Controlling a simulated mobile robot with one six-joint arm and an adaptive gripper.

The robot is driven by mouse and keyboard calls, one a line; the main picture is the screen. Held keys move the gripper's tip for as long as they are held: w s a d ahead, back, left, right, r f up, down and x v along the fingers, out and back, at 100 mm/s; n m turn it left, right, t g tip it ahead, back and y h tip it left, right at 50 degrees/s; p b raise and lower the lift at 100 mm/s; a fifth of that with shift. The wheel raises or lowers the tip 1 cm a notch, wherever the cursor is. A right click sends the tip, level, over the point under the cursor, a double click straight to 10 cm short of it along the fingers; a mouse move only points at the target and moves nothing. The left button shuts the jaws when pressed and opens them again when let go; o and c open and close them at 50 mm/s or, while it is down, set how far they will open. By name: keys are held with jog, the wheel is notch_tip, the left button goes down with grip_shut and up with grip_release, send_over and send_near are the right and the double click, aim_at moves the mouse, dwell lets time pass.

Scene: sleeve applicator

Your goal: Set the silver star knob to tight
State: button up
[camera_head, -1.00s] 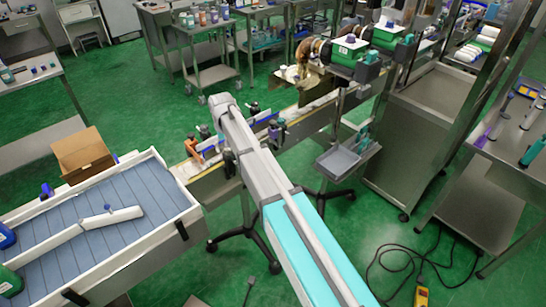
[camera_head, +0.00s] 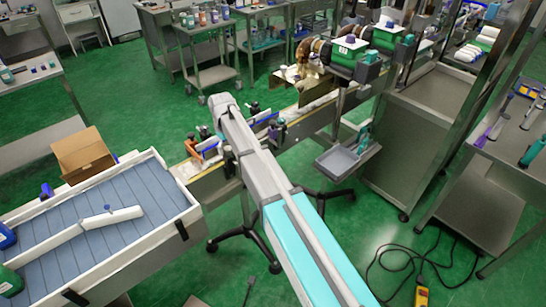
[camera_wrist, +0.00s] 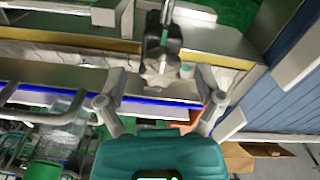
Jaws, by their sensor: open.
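The silver star knob (camera_wrist: 160,72) shows in the wrist view as a lobed grey metal knob just above the picture's centre. A black, rounded clamp part (camera_wrist: 163,35) adjoins it from above. My gripper (camera_wrist: 160,98) is open, with one finger to the left of the knob and one to the right. The knob appears between the fingertips and a little beyond them; I see no contact, and the depth gap is hard to tell. In the head view my arm hides the gripper and the knob. No tight marking is readable.
A conveyor with metal rails (camera_head: 212,185) runs behind my arm. A blue-slatted table (camera_head: 95,225) with a cardboard box (camera_head: 83,152) beside it is at left. A small grey tray (camera_head: 338,160) stands to the right. A black cable and yellow pendant (camera_head: 427,296) lie on the green floor.

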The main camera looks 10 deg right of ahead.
aim_at(228, 148)
jog(key=n, duration=0.3)
jog(key=shift+n, duration=0.4)
jog(key=n, duration=0.3)
jog(key=shift+n, duration=0.4)
jog(key=n, duration=0.3)
jog(key=shift+n, duration=0.4)
jog(key=n, duration=0.3)
jog(key=shift+n, duration=0.4)
jog(key=shift+r+p, duration=0.35)
notch_tip(228, 148, up, 13)
jog(key=p, duration=1.3)
jog(key=s+d+f+m+b, duration=0.4)
jog(key=s+d+m, duration=0.3)
jog(key=s+d+f+m+b, duration=0.3)
jog(key=s+d+m, duration=0.3)
jog(key=d+m, duration=0.1)
jog(key=shift+s+d+f+b, duration=0.35)
jog(key=shift+d+f+b, duration=0.05)
jog(key=shift+d, duration=0.15)
